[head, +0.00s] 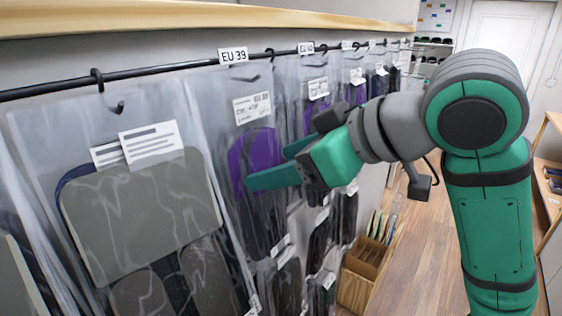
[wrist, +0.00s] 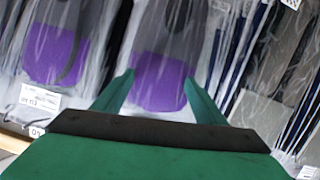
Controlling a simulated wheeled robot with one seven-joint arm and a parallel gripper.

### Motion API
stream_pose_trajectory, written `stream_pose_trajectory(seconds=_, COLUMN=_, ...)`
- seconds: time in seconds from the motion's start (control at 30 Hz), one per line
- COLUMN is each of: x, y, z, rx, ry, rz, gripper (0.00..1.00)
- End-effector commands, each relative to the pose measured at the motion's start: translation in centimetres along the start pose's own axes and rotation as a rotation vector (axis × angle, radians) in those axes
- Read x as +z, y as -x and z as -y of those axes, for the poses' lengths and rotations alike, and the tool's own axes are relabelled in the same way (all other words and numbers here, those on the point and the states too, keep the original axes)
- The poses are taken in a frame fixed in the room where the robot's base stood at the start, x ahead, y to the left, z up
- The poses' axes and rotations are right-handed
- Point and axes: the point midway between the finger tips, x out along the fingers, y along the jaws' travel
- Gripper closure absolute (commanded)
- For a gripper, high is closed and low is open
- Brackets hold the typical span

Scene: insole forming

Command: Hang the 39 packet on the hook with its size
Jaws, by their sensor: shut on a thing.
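The 39 packet (head: 252,140) is a clear bag with a purple and dark insole and a white label that appears to read EU 39. It is upright below the EU 39 tag (head: 233,56) on the black rail. My gripper (head: 268,167) reaches in from the right and is shut on this packet, its green fingers at the purple part. In the wrist view a purple and grey packet (wrist: 165,70) lies between the fingertips (wrist: 158,82). A dark mark shows near the bag's top edge, and I cannot tell whether a hook passes through it.
A large grey packet (head: 140,215) hangs close on the left. Packets under the EU 40 tag (head: 306,48) and beyond hang close on the right. A wooden ledge (head: 200,18) runs above the rail. A wooden crate (head: 365,270) stands on the floor, with open floor beyond it.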

Motion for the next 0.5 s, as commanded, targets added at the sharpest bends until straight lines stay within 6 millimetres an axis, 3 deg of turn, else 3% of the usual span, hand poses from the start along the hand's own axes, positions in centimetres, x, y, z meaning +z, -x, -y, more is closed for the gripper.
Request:
stream_pose_trajectory(seconds=0.27, x=0.16, y=-0.11, z=0.04, rx=-0.001, ry=0.000, rz=0.000, gripper=0.76)
stream_pose_trajectory(seconds=0.3, x=0.16, y=-0.11, z=0.04, rx=-0.001, ry=0.000, rz=0.000, gripper=0.30)
stream_pose_trajectory(seconds=0.37, x=0.16, y=-0.11, z=0.04, rx=-0.001, ry=0.000, rz=0.000, gripper=0.15)
stream_pose_trajectory(seconds=0.5, x=0.17, y=-0.10, z=0.03, rx=0.000, ry=0.000, rz=0.000, gripper=0.13)
